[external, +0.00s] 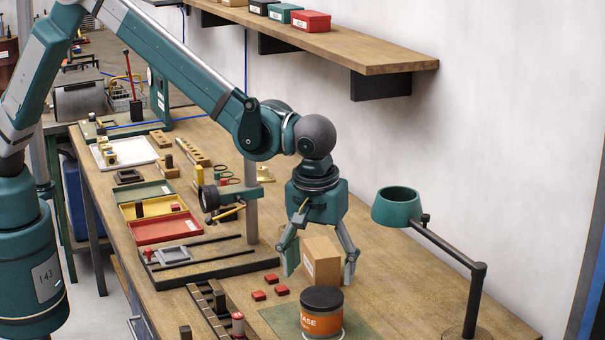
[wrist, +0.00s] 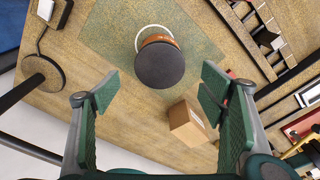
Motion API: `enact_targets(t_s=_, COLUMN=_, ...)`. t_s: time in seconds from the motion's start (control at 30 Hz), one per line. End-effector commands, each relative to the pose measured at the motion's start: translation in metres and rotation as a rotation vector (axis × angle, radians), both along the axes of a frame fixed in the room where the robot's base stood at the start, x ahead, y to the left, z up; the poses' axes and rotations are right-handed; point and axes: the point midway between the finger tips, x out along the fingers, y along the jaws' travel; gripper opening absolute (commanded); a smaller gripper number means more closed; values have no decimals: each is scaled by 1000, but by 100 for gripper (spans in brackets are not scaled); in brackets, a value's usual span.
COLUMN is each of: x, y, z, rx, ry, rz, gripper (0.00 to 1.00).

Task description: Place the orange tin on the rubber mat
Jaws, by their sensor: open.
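The orange tin (external: 322,322) has a black lid and an orange label. It stands upright on the green rubber mat (external: 368,322), and a white ring shows around its base. In the wrist view the tin (wrist: 160,65) is seen from above over the mat (wrist: 110,25), just beyond my fingertips. My gripper (external: 320,268) is open and empty, apart from the tin and behind it in the external view. The wrist view shows the two fingers of my gripper (wrist: 158,88) spread wide. The lid hides most of the tin's body there.
A cardboard box (external: 321,262) stands close to my fingers; it also shows in the wrist view (wrist: 192,122). Small red blocks (external: 270,288) lie left of it. A lamp-like stand with a green cup (external: 397,206) rises at right. A slotted rack (external: 212,305) lies left of the mat.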

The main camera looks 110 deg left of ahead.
Motion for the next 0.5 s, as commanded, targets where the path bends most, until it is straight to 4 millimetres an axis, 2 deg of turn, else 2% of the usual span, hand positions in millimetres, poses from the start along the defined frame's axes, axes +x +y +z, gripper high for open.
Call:
enact_targets(t_s=0.2, x=0, y=-1, z=8, rx=0, ry=0, rz=0, gripper=70)
enact_targets(t_s=0.5, x=0, y=-1, z=9, rx=0, ry=0, rz=0, gripper=70)
